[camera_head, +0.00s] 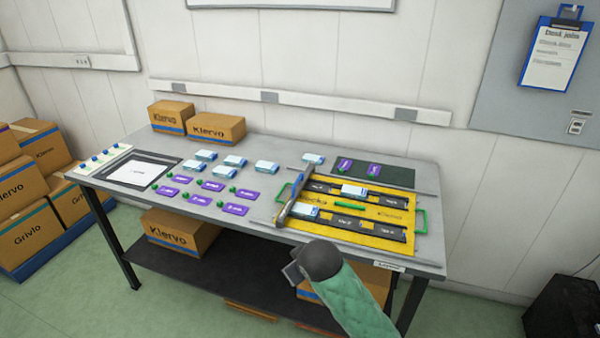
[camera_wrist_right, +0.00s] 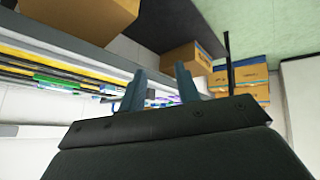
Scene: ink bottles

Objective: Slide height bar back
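The grey height bar (camera_head: 291,199) stands across the left end of the yellow board (camera_head: 372,238) on the table, running from the board's back edge to its front edge. The board has dark lanes and a green handle (camera_head: 421,222) at its right end. White-blue boxes (camera_head: 353,191) and (camera_head: 307,211) sit on the lanes. My right gripper (camera_head: 292,271) is in front of the table's front edge, apart from the bar. In the right wrist view its two fingers (camera_wrist_right: 160,88) are spread with nothing between them. My left gripper is out of view.
Several white-blue boxes (camera_head: 235,161), purple cards (camera_head: 213,185) and green knobs stand left of the board. A dark mat (camera_head: 399,177) with purple cards lies behind it. Cardboard boxes (camera_head: 216,128) stand at the back left. The table's front edge lies between my right gripper and the board.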

